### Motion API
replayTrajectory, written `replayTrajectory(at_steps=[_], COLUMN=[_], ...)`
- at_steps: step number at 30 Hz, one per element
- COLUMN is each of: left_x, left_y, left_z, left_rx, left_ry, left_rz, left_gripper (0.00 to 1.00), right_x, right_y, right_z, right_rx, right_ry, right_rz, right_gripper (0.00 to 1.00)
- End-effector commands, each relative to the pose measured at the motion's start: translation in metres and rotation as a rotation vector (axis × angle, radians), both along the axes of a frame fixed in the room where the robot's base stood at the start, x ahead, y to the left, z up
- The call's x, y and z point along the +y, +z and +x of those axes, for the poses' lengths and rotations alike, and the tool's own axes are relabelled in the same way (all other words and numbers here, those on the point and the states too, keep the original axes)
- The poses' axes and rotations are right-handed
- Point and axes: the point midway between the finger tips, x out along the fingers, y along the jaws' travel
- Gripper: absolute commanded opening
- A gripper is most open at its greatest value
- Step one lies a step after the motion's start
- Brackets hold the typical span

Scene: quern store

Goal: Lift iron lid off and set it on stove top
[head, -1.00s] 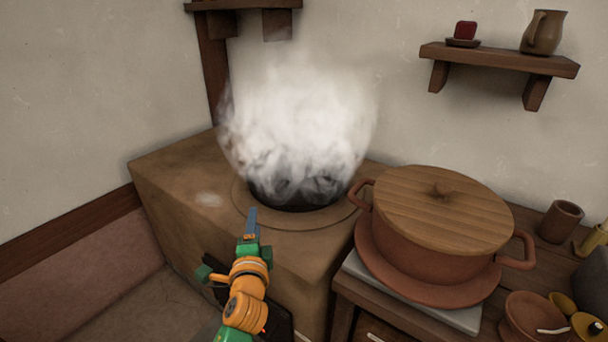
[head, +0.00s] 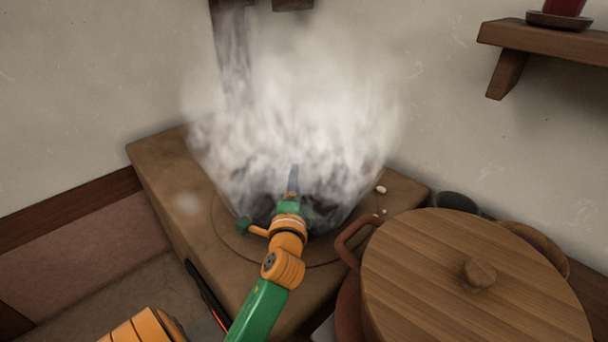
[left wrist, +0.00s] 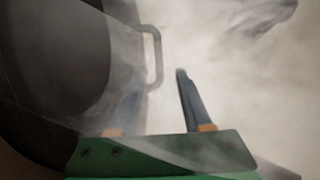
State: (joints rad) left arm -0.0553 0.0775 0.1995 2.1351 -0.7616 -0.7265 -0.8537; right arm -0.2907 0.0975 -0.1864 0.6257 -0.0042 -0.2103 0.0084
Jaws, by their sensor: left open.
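The stove top (head: 165,160) is a brown block with a round ring. Dense white steam rises from it and veils a dark round iron piece (head: 325,212) on the ring, likely the iron lid. The left wrist view shows a dark round surface (left wrist: 60,60) at the left with a bar handle (left wrist: 156,60). My left gripper (head: 293,172) points into the steam above the dark piece. It is open, and in the left wrist view its fingers (left wrist: 158,88) are near the handle. Steam hides whether they touch it. My right gripper is out of view.
A large pot with a wooden lid (head: 440,255) stands close at the right of the stove. A wall shelf (head: 550,40) is at upper right. Small pale bits (head: 381,189) lie on the stove's right corner. The stove's left part is bare.

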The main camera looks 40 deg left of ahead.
Motion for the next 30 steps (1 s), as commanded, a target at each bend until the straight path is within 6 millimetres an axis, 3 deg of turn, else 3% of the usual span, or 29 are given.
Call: replayTrajectory(at_steps=[6,16,25,30], left_x=[0.031,0.069,0.074,0.074], left_y=[0.000,-0.005,-0.003,-0.004], left_z=[0.037,0.078,0.085,0.085], left_rx=[-0.002,-0.002,-0.001,-0.001], left_ry=[0.002,0.003,0.001,0.001], left_rz=[0.003,0.000,0.000,0.000], left_gripper=[0.49,0.49,0.49,0.03], right_x=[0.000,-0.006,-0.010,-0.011], right_y=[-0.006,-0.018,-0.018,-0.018], right_z=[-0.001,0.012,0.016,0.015], right_rx=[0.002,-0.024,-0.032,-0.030], right_ry=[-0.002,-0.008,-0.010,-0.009], right_rz=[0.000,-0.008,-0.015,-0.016], right_gripper=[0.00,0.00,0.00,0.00])
